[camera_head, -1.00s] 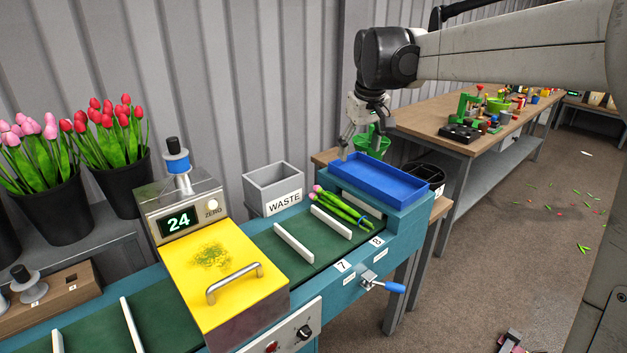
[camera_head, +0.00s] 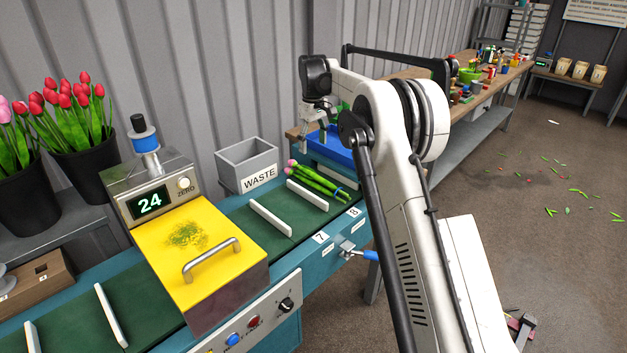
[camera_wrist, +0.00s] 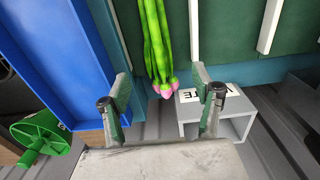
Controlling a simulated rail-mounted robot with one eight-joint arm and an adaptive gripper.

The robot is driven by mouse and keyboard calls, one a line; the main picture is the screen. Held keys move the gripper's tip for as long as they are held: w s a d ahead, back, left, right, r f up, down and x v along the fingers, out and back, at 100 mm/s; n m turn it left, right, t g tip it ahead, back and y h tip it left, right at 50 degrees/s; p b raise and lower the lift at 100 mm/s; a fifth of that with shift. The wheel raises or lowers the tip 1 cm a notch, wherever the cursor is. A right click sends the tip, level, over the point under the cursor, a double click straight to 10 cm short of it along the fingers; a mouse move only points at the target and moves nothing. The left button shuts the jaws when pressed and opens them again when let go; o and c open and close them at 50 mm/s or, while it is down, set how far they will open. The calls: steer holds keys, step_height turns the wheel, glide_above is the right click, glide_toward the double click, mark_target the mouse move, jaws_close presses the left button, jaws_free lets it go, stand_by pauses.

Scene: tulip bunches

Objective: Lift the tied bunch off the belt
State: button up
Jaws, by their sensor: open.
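The tied tulip bunch (camera_head: 317,181) has pink heads, green stems and a blue tie near its stem ends. It lies on the green belt (camera_head: 275,210) in the last slot, beyond a white divider and beside the blue tray (camera_head: 335,150). In the wrist view the bunch (camera_wrist: 155,45) runs down from the top edge, with its pink heads between the fingers in the picture. My gripper (camera_head: 318,138) is open and empty above the far edge of the belt. Its two fingers (camera_wrist: 160,95) stand wide apart in the wrist view. The bunch's stem ends are out of the wrist view.
The grey WASTE bin (camera_head: 247,165) stands behind the belt and shows close to a finger in the wrist view (camera_wrist: 238,118). A yellow-lidded scale box (camera_head: 205,262) sits over the belt at left. White dividers (camera_head: 270,218) stand up from the belt.

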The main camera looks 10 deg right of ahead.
mark_target(314, 173)
steer(key=f, duration=0.4)
steer(key=f+b, duration=0.1)
steer(key=f, duration=0.9)
steer(key=shift+w+d+f, duration=0.15)
steer(key=shift+w+f, duration=0.05)
steer(key=shift+w, duration=0.05)
steer(key=shift+c, duration=0.5)
steer(key=c, duration=1.2)
